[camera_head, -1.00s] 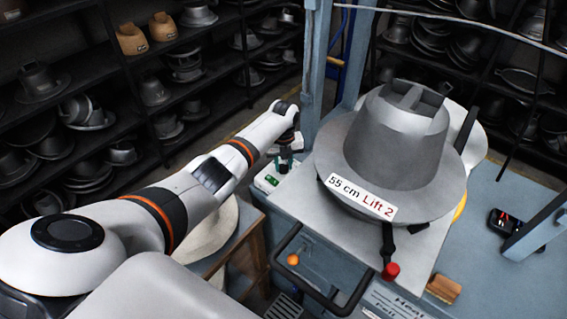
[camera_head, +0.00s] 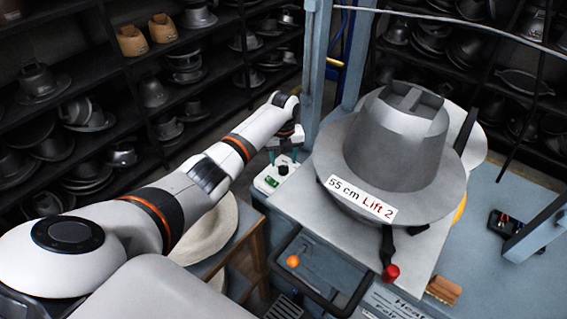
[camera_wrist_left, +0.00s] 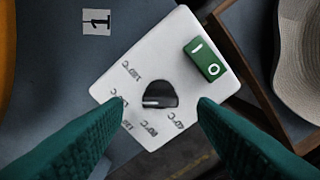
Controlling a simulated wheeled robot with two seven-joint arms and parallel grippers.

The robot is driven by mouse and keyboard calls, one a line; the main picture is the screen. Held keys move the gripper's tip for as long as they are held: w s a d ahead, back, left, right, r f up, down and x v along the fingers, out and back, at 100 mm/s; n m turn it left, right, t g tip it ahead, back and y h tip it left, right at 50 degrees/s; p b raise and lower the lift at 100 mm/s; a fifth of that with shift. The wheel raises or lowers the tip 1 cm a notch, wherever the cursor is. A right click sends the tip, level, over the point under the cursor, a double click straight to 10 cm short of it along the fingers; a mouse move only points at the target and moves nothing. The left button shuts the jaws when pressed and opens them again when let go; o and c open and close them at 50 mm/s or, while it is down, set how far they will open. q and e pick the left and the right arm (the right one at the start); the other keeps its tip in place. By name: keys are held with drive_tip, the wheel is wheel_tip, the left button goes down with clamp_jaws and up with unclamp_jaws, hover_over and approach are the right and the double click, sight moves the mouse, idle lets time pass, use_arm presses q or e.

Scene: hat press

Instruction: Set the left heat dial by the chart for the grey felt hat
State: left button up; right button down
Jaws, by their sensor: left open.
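The heat dial (camera_wrist_left: 160,95) is a dark round knob with a light pointer mark on its lower left side. In the head view the dial (camera_head: 283,169) is a small dark knob on the panel's far end. My left gripper (camera_head: 284,161) is open just above the dial. In the left wrist view its green fingers (camera_wrist_left: 161,101) stand apart, below and to either side of the knob. The chart plate (camera_head: 397,300) shows only partly, with "Heat" and "Felt" legible. My right gripper is out of view.
A green rocker switch (camera_wrist_left: 205,60) is beside the dial. A grey metal hat form (camera_head: 392,140) labelled "55 cm Lift 2" stands right of the panel. A black handle bar (camera_head: 340,302), a red knob (camera_head: 391,273) and a pale felt hat (camera_head: 208,228) are nearby.

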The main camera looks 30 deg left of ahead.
sight(283, 166)
use_arm(q)
wheel_tip(283, 166, up, 9)
drive_tip(key=b, duration=0.1)
drive_tip(key=shift+f, duration=0.15)
idle(0.5)
